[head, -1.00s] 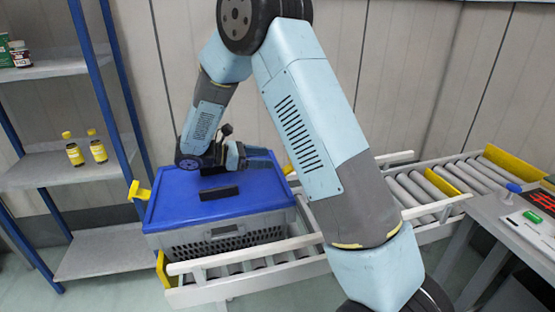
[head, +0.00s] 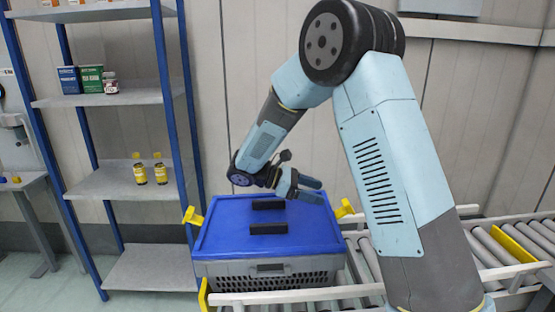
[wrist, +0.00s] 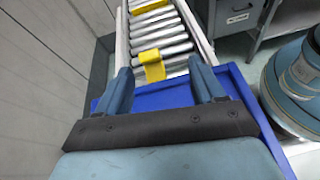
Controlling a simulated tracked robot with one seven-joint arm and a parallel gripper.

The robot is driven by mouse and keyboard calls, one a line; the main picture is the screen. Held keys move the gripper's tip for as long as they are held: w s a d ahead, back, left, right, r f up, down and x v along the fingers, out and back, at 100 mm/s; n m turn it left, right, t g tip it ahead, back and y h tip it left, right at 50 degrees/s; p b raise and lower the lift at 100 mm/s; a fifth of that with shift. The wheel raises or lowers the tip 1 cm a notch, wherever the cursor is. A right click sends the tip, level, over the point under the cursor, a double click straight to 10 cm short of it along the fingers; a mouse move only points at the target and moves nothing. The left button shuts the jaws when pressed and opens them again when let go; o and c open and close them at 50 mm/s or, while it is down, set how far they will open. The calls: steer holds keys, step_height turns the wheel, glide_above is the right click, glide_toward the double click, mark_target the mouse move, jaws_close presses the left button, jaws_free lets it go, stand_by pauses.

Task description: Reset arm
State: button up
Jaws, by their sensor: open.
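My gripper (head: 305,187) is above the back right part of a blue lid on a grey crate, pointing to the right. In the wrist view, my gripper (wrist: 163,90) shows two blue fingers spread apart with nothing between them. The blue lid (head: 222,237) has two black handles (head: 268,228) and closes the grey crate (head: 235,284). The lid also shows below the fingers in the wrist view (wrist: 245,88). My arm is bent, with its elbow high in the head view.
The crate stands on a roller conveyor (head: 365,262) with yellow guides (head: 193,217). A blue-framed shelf (head: 125,184) at the left holds yellow-labelled bottles (head: 160,172), boxes (head: 92,78) and a jar (head: 111,84). A panelled wall (head: 240,60) stands behind.

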steer(key=s+d+r+m+t+y, duration=0.2)
steer(key=s+d+r+m+y, duration=0.1)
steer(key=s, duration=0.6)
steer(key=s+d+r+m+t+y, duration=0.2)
steer(key=s+d+r+m+y, duration=0.2)
steer(key=s+r+m+y, duration=0.2)
steer(key=s+d+r+m+t+y, duration=0.2)
steer(key=s+d+r+m+y, duration=0.2)
steer(key=s+m, duration=0.3)
steer(key=s+y, duration=0.1)
steer(key=s, duration=0.3)
steer(key=shift+s+r+t, duration=0.3)
